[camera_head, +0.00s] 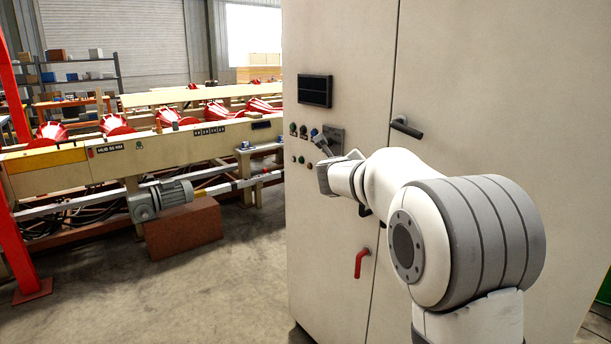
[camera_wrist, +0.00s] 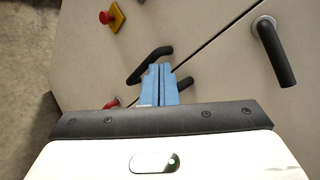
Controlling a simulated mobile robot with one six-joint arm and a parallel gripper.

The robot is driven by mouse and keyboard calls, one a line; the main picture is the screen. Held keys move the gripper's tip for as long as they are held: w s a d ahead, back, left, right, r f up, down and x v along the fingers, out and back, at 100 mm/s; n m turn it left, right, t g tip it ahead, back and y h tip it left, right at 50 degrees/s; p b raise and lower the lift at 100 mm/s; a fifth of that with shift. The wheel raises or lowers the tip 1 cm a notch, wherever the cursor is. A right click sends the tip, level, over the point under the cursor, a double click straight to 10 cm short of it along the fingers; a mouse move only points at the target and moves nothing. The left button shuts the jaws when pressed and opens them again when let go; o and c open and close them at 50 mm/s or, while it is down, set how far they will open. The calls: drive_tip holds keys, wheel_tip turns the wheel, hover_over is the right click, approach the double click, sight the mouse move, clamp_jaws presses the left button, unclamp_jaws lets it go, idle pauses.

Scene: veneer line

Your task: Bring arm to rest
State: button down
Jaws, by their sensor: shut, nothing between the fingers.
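My white and grey arm reaches from the right toward the front of a tall beige cabinet (camera_head: 340,240) in the head view. My gripper (camera_head: 318,138) is at its far end, in front of the control panel. In the wrist view, the two blue fingers of my gripper (camera_wrist: 162,70) lie side by side, shut and empty. A black handle (camera_wrist: 150,64) on the cabinet shows just beyond the fingertips. I cannot tell whether the fingers touch it.
The cabinet carries a dark display (camera_head: 315,91), a black door handle (camera_head: 406,127) and a red handle (camera_head: 361,263). A red button on a yellow plate (camera_wrist: 106,17) shows in the wrist view. A conveyor line (camera_head: 150,152) and motor (camera_head: 160,199) stand left; the floor (camera_head: 235,270) between is clear.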

drive_tip(key=s+a+f+n+g+y, duration=0.2)
drive_tip(key=s+n+y, duration=0.2)
drive_tip(key=s+n, duration=0.5)
drive_tip(key=s+a+f+n+g+y, duration=0.1)
drive_tip(key=s+a+n+y, duration=0.15)
drive_tip(key=s+n, duration=0.65)
drive_tip(key=s+d+f+n+g, duration=0.2)
drive_tip(key=s+f+n+g, duration=0.1)
drive_tip(key=s, duration=0.6)
drive_tip(key=s+d+f+n+g+h, duration=0.1)
drive_tip(key=s+d+f+n+g, duration=0.1)
drive_tip(key=s+f+n, duration=0.3)
drive_tip(key=s+d+f+n+g+h, duration=0.1)
drive_tip(key=s+d+f+n+g, duration=0.2)
drive_tip(key=s, duration=1.1)
wheel_tip(320, 180, down, 4)
drive_tip(key=shift+d+r+n+g, duration=0.15)
drive_tip(key=shift+n+g, duration=0.15)
drive_tip(key=shift+n, duration=0.4)
